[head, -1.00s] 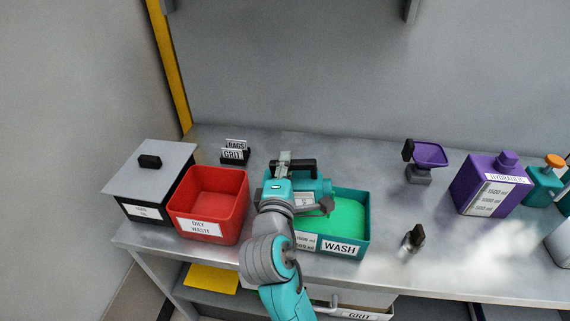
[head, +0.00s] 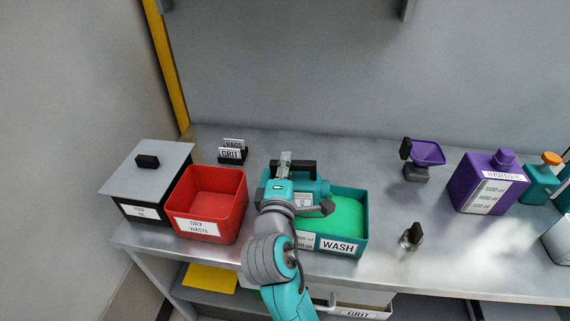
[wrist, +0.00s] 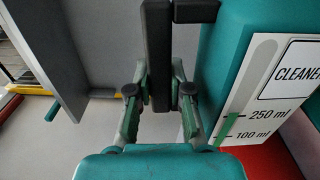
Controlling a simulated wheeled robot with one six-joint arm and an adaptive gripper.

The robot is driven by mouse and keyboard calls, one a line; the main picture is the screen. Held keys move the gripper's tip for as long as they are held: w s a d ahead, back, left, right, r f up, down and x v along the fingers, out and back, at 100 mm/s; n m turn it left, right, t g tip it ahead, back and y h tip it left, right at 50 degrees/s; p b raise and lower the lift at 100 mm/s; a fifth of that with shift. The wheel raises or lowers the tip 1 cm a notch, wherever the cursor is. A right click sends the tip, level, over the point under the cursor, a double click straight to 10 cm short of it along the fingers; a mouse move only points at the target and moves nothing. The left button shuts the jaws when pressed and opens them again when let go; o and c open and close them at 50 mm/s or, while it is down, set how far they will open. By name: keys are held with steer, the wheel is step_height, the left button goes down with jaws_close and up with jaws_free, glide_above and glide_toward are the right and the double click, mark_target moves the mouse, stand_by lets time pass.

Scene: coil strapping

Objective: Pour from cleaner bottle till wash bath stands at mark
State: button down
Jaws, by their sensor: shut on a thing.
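The cleaner bottle (head: 312,187) is teal with a black handle and lies tipped on its side over the left part of the wash bath. My gripper (wrist: 160,98) is shut on its black handle (wrist: 158,50). In the wrist view the bottle's label (wrist: 268,95) reads CLEANER, with marks at 250 ml and 100 ml and a green strip up to about the 250 mark. The wash bath (head: 364,222) is a teal open box with bright green liquid (head: 347,213) inside. Its volume marks are partly hidden by my arm, so the level against them cannot be told.
A red oily waste bin (head: 208,228) stands close left of the bath, with a grey-lidded box (head: 150,175) beyond. To the right are a small dark-topped item (head: 412,237), a purple funnel on a stand (head: 428,153) and a purple hydraulic jug (head: 485,185).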

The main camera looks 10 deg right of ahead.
steer(key=shift+d, duration=0.15)
stand_by(0.7)
steer(key=shift+w+a+r+n, duration=0.15)
steer(key=shift+a+r+n, duration=0.2)
steer(key=shift+a+n, duration=0.4)
steer(key=n, duration=0.2)
steer(key=a+n, duration=0.1)
steer(key=shift+w+a+r+n, duration=0.1)
steer(key=shift+w+r+n, duration=0.15)
steer(key=shift+n, duration=0.1)
steer(key=n, duration=0.2)
steer(key=f+n, duration=0.1)
steer(key=n, duration=0.1)
steer(key=shift+f+n, duration=0.2)
steer(key=shift+n, duration=0.2)
steer(key=f+n, duration=0.1)
steer(key=d+f+n, duration=0.1)
steer(key=n, duration=0.1)
steer(key=d+f+n, duration=0.1)
steer(key=shift+s+f+n, duration=0.15)
steer(key=shift+s+n, duration=0.15)
steer(key=shift+s, duration=0.05)
steer(key=shift+s+d+f+n, duration=0.25)
steer(key=shift+d+f+n, duration=0.75)
steer(key=shift+f+n, duration=0.15)
